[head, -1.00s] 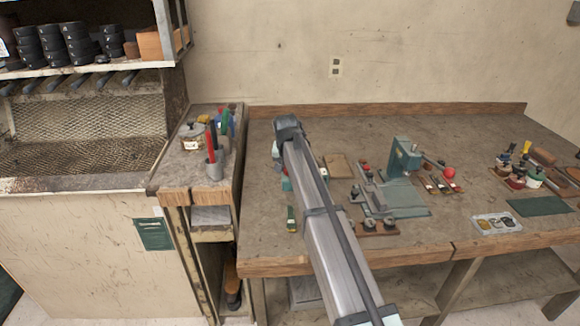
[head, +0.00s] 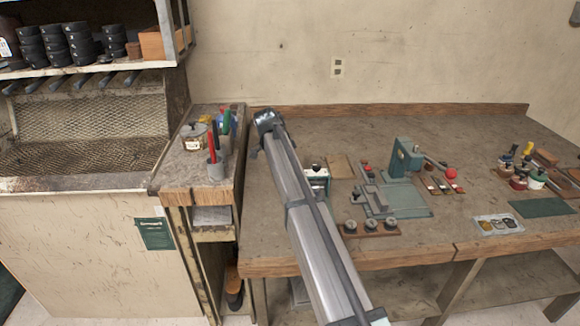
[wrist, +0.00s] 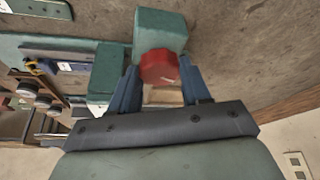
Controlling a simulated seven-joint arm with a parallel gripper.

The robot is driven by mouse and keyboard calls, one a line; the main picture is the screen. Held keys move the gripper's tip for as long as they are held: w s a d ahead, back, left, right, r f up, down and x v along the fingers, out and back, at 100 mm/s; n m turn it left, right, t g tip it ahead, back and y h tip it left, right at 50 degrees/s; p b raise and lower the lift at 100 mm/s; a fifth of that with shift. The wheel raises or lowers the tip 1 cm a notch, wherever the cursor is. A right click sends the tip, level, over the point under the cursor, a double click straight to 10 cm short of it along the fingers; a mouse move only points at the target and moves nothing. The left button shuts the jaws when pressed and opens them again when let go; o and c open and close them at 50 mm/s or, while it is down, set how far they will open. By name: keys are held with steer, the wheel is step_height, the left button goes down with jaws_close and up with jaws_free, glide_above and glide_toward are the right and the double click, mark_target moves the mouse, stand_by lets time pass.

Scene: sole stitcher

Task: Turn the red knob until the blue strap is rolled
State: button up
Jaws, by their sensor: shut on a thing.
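The red knob (wrist: 158,67) shows in the wrist view, on the end of a green block (wrist: 160,28). My gripper (wrist: 158,72) has its two blue fingers on either side of the knob and is shut on it. A small blue piece (wrist: 66,66), perhaps part of the blue strap, shows left of the knob beside the green frame; how far it is rolled I cannot tell. In the head view my arm covers the knob and most of the device; only a white and green part of the device (head: 316,180) shows to the arm's right.
A teal press (head: 406,160) and a wooden bar with black knobs (head: 370,229) stand right of the arm. Bare bench top lies behind the device.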

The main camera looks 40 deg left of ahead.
steer(key=m+h, duration=0.1)
steer(key=m, duration=0.2)
steer(key=m+g+h, duration=0.1)
steer(key=m, duration=0.2)
steer(key=shift+w+a+m, duration=0.15)
steer(key=shift+a+m, duration=0.05)
steer(key=shift+m, duration=0.1)
steer(key=m+g, duration=0.1)
steer(key=m, duration=0.1)
steer(key=m+g, duration=0.1)
steer(key=m, duration=0.2)
steer(key=shift+w+m+g+h, duration=0.1)
steer(key=shift+m+g+h, duration=0.2)
steer(key=o, duration=1)
steer(key=shift+a+r, duration=0.2)
steer(key=shift+r, duration=0.25)
steer(key=a, duration=0.4)
steer(key=s+a, duration=0.1)
steer(key=a, duration=0.7)
steer(key=shift+s+r, duration=0.1)
steer(key=shift+s, duration=0.1)
